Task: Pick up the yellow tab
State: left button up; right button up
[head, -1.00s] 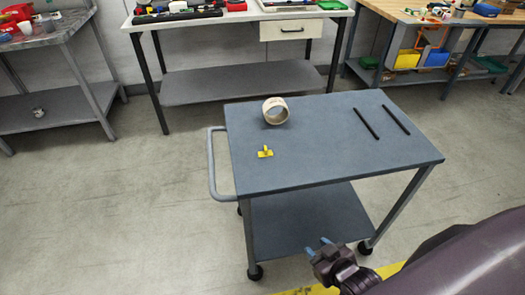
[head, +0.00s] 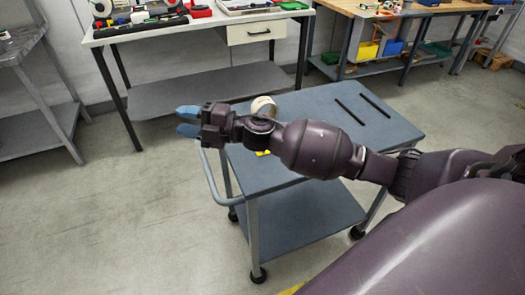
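The yellow tab (head: 263,153) lies on the top of the grey cart (head: 315,110), mostly hidden behind my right forearm; only a sliver of yellow shows. My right gripper (head: 183,121) has blue fingertips and reaches across the picture to the left of the cart top. Its two fingers are apart with nothing between them. It is well left of the tab and not touching it. My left gripper is out of view.
A roll of tape (head: 264,106) stands on the cart near its back left, partly behind my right wrist. Two black rods (head: 362,108) lie at the cart's right. A white-topped workbench (head: 190,24) stands behind. Open floor lies left of the cart.

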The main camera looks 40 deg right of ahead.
jog(key=d+f+n+g+h, duration=0.2)
jog(key=d+f+g+h, duration=0.2)
jog(key=d, duration=0.3)
jog(key=s+d+f+n+g+h, duration=0.1)
jog(key=d+f+n+g+h, duration=0.2)
jog(key=d+f+g+h, duration=0.1)
jog(key=d+f+n+g+h+b, duration=0.1)
jog(key=d+f+g+h, duration=0.3)
jog(key=d, duration=0.5)
jog(key=shift+s+d+f+n+g+h, duration=0.2)
jog(key=shift+f+n+h, duration=0.2)
jog(key=shift+h, duration=0.25)
jog(key=shift+s+d+f+n+g+h, duration=0.2)
jog(key=shift+f+n+h, duration=0.2)
jog(key=shift+h, duration=0.25)
jog(key=shift+w+d+f+b, duration=0.1)
jog(key=shift+w+f+b, duration=0.1)
jog(key=shift+f, duration=0.8)
jog(key=shift+w+a+f+b, duration=0.1)
jog(key=shift+f+b, duration=0.05)
jog(key=shift+f, duration=0.9)
jog(key=shift+w+d+f+b, duration=0.1)
jog(key=shift+f+b, duration=0.1)
jog(key=shift+f, duration=0.8)
jog(key=shift+r, duration=0.1)
grip_shut()
